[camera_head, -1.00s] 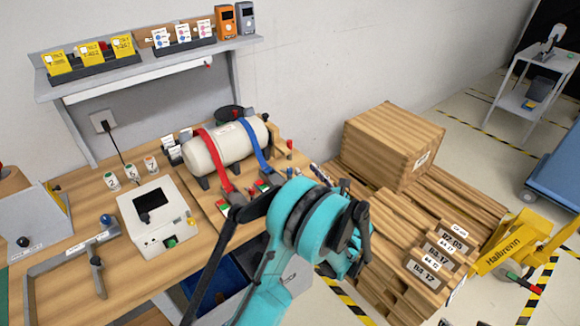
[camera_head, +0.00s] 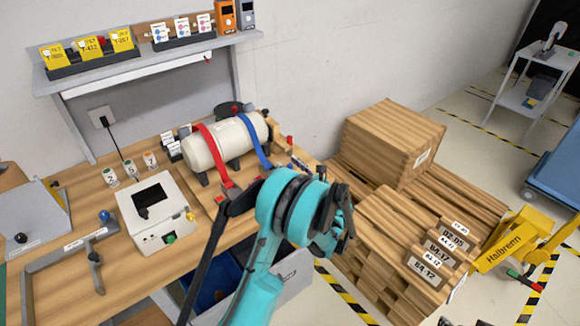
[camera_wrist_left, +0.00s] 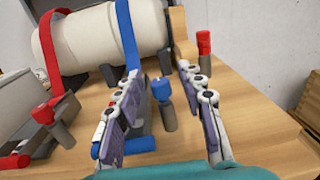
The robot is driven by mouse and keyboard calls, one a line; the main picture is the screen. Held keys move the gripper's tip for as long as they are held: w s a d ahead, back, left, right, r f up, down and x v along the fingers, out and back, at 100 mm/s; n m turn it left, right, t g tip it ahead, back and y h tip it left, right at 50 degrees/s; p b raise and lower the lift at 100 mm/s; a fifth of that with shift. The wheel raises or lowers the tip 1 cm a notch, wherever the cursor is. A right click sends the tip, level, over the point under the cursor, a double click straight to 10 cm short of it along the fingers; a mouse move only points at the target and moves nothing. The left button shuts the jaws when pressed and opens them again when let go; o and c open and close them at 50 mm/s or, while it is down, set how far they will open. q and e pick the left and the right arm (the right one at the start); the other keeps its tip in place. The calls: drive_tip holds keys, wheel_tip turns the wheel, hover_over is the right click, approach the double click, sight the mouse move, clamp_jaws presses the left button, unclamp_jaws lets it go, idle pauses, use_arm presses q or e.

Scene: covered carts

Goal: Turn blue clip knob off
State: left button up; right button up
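The blue clip knob (camera_wrist_left: 161,88) is a small blue cap on a grey post in the left wrist view. It stands upright beside the lower end of the blue strap (camera_wrist_left: 126,35), which runs over a cream tank (camera_wrist_left: 85,42). My left gripper (camera_wrist_left: 163,74) is open, with one finger on each side of the knob in this view. I cannot tell whether either finger touches it. In the head view my teal left arm hides the clip area, but the blue strap (camera_head: 253,140) and tank (camera_head: 225,143) show. My right gripper is not in view.
A red-capped post (camera_wrist_left: 204,43) stands just beyond the right finger. The red strap (camera_wrist_left: 50,60) and its clip lie to the left. A white box with a dark screen (camera_head: 157,212) sits on the bench. Wooden crates (camera_head: 392,145) stand to the right.

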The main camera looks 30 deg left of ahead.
use_arm(q)
clamp_jaws()
drive_tip(key=shift+f+m+t+h+b, duration=0.1)
drive_tip(key=shift+m+t+h+b, duration=0.35)
drive_tip(key=shift+t, duration=0.25)
drive_tip(key=shift+m+t+h, duration=0.25)
drive_tip(key=shift+m+t, duration=0.2)
drive_tip(key=shift+t, duration=0.05)
unclamp_jaws()
drive_tip(key=v, duration=1.2)
drive_tip(key=shift+w, duration=0.1)
